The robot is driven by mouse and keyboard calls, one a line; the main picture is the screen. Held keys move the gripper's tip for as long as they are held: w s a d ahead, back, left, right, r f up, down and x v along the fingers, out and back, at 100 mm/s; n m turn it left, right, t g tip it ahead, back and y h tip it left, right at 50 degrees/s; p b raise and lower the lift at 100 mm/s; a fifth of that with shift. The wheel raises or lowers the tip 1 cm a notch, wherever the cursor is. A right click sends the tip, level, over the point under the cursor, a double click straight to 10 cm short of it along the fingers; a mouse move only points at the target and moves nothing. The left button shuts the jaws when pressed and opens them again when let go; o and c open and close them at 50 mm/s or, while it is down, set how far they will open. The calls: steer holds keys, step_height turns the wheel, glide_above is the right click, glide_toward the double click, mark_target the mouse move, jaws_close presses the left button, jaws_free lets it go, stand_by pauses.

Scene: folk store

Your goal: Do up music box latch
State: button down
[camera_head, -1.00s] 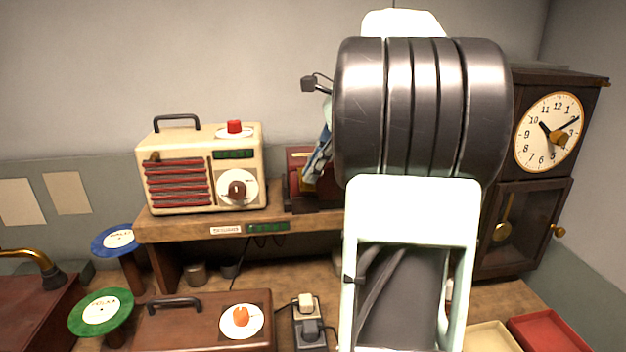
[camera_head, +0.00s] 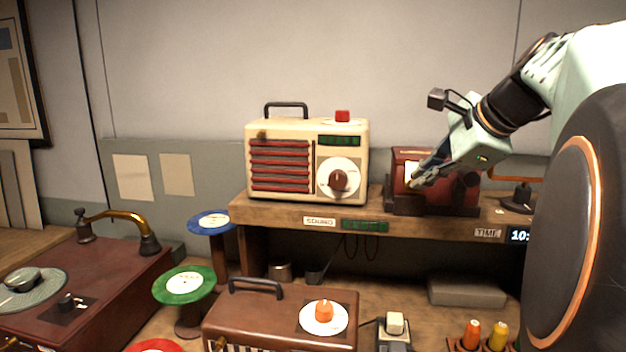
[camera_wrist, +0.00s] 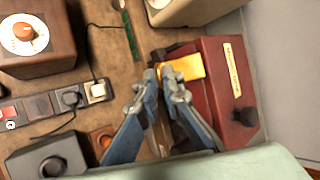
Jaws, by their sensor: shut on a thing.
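The music box (camera_head: 467,193) is a dark red box on the wooden shelf, partly hidden by my gripper in the head view. In the wrist view the red box (camera_wrist: 219,78) fills the right side, with a label on its top. A gold latch plate (camera_wrist: 188,67) sits on its near edge. My gripper (camera_head: 412,186) is at the front of the box. In the wrist view its blue fingers (camera_wrist: 167,84) are close together at the latch and shut on it. The fingers hide the exact contact.
A cream radio (camera_head: 290,170) stands left of the music box on the same shelf (camera_head: 285,212). Below are a brown box with an orange knob (camera_head: 245,325), coloured discs on stands and a power strip (camera_wrist: 40,108). A red-brown gramophone (camera_head: 110,285) is at the left.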

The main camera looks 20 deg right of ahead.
steer(key=shift+f, duration=0.15)
stand_by(0.3)
steer(key=c, duration=2.1)
jaws_free()
step_height(320, 180, up, 10)
